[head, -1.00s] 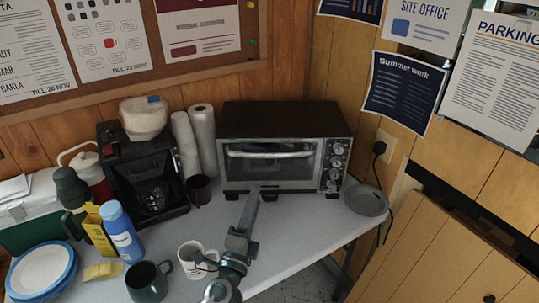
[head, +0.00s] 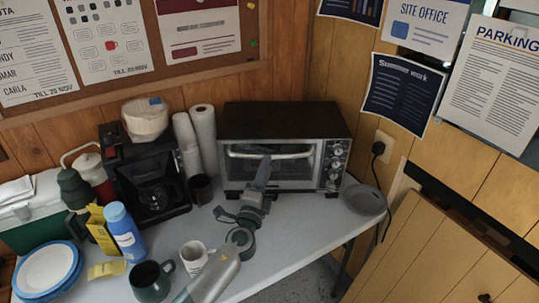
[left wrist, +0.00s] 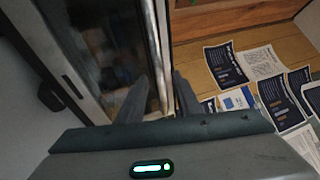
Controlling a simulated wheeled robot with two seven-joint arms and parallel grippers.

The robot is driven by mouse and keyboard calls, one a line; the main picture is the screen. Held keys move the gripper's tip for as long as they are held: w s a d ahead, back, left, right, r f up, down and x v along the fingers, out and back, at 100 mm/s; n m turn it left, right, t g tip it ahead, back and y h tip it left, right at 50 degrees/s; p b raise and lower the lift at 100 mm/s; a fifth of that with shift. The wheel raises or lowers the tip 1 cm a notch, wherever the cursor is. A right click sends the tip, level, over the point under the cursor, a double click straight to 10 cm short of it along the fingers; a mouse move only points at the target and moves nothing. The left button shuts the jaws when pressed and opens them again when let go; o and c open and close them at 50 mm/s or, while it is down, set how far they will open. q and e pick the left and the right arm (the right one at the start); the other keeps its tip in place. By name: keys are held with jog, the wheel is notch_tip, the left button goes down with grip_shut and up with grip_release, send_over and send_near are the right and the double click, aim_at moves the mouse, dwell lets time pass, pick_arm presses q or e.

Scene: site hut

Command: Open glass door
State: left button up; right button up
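The toaster oven (head: 281,112) stands at the back of the table. Its glass door (head: 242,170) is shut, with a pale horizontal handle (head: 298,154) across the top. My left gripper (head: 265,162) is in front of the door, its fingertips overlapping the handle in the head view. In the left wrist view the two dark fingers (left wrist: 160,98) are apart, and the bright handle bar (left wrist: 161,50) runs down towards the gap between them. I cannot tell whether they touch it. My right gripper is in neither view.
A coffee maker (head: 148,184), paper rolls (head: 204,140) and a dark mug (head: 201,189) stand left of the oven. A white mug (head: 193,257) and a green mug (head: 150,280) are near my left arm. A grey plate (head: 365,199) lies right of the oven.

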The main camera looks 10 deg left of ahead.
pick_arm(q)
jog(key=shift+x, duration=2.4)
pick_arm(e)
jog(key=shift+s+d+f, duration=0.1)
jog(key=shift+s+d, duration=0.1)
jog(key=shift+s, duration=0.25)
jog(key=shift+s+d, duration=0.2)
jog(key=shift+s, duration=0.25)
pick_arm(q)
grip_shut()
